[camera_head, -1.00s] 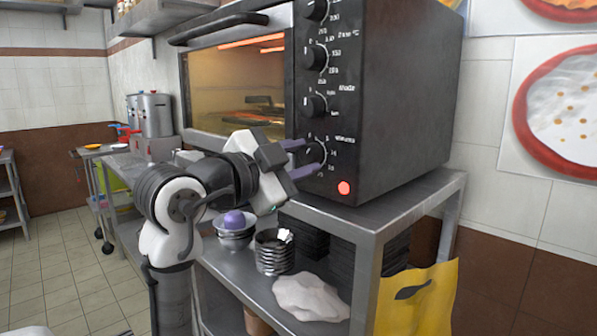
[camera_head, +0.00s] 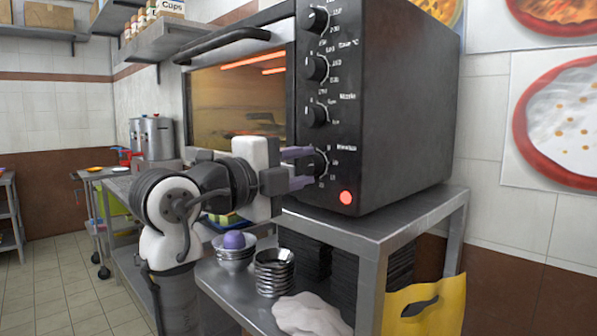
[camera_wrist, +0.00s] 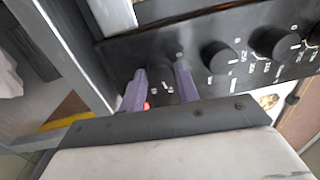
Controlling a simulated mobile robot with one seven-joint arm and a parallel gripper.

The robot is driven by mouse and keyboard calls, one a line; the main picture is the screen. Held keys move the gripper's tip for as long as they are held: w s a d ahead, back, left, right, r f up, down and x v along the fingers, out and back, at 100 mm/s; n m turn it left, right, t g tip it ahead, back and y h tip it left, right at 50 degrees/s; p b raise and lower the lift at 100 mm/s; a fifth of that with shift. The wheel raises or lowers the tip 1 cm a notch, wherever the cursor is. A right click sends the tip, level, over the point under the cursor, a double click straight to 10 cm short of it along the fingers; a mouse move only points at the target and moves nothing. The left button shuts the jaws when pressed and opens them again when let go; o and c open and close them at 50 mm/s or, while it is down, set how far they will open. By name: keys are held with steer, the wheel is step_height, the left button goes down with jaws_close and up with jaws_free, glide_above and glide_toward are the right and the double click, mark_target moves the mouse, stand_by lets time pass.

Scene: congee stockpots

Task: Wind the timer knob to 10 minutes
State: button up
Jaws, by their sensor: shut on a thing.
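The timer knob (camera_head: 320,164) is the lowest dark round knob on the black oven's front panel, with printed marks around it. My gripper (camera_head: 310,168) is at this knob, with one purple finger above and one below, shut on it. In the wrist view my gripper (camera_wrist: 160,86) has its two purple fingers on either side of the dark knob, which is partly hidden. I cannot read which mark the knob's pointer is at. A red light (camera_head: 346,197) glows just below the knob.
The oven (camera_head: 400,110) stands on a steel table (camera_head: 395,222). Three more knobs (camera_head: 316,68) sit above the timer knob. Metal bowls (camera_head: 274,270), a purple ball (camera_head: 234,240) and a white cloth (camera_head: 310,315) lie on the lower shelf. A yellow bag (camera_head: 430,305) hangs at the front right.

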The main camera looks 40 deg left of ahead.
stand_by(0.4)
steer(key=o, duration=1)
steer(key=shift+c, duration=0.2)
steer(key=shift+s, duration=0.1)
steer(key=s+a+b, duration=0.1)
steer(key=s, duration=1.2)
steer(key=shift+s+f+b, duration=0.3)
steer(key=shift+f+b, duration=0.05)
